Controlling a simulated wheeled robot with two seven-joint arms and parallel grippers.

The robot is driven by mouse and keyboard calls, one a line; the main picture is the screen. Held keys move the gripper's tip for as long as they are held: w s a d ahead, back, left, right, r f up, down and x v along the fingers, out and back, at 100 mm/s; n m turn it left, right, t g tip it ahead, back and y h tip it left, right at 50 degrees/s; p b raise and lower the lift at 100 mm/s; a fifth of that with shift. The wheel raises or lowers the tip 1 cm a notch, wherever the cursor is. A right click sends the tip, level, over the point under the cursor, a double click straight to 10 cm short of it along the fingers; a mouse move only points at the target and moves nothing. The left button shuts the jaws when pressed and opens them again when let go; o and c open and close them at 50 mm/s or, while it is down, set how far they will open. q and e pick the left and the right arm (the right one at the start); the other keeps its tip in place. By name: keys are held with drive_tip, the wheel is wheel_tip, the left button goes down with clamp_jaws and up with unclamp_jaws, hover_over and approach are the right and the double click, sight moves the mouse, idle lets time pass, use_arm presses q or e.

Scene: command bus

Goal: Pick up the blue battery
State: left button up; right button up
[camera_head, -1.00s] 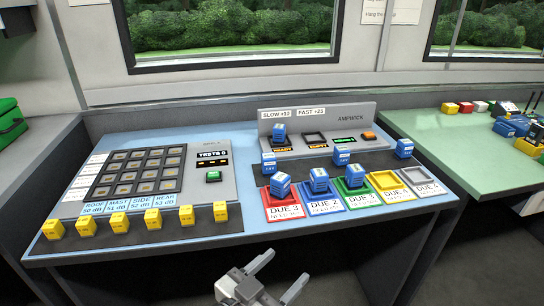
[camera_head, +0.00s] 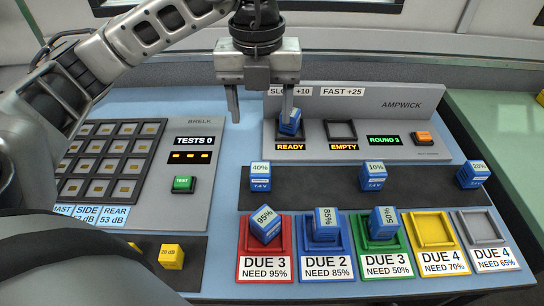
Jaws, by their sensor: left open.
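Several blue batteries are in view. One blue battery (camera_head: 290,124) leans in the charger slot lit READY. Three stand on the dark strip: 40% (camera_head: 260,178), 10% (camera_head: 373,178) and 20% (camera_head: 472,175). Others sit in the red tray, 95% (camera_head: 265,224), the blue tray, 85% (camera_head: 326,225), and the green tray, 50% (camera_head: 383,224). My left gripper (camera_head: 260,116) is open and empty, pointing down over the desk by the charger. Its right finger overlaps the READY battery in the picture; I cannot tell whether they touch. My right gripper is not in view.
The grey charger (camera_head: 400,103) has a second slot (camera_head: 341,131) lit EMPTY and an orange button. The yellow tray (camera_head: 433,230) and grey tray (camera_head: 483,227) are empty. A button panel (camera_head: 193,150) with a green TEST button and yellow blocks (camera_head: 172,257) is at left.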

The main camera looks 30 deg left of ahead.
sight(260, 168)
use_arm(q)
wheel_tip(260, 168, down, 10)
drive_tip(key=b, duration=0.2)
drive_tip(key=shift+s+f+b, duration=0.15)
drive_tip(key=shift+f+b, duration=0.1)
drive_tip(key=shift+b, duration=0.1)
drive_tip(key=shift+s+f, duration=0.2)
drive_tip(key=shift+f, duration=2.4)
drive_tip(key=c, duration=1.2)
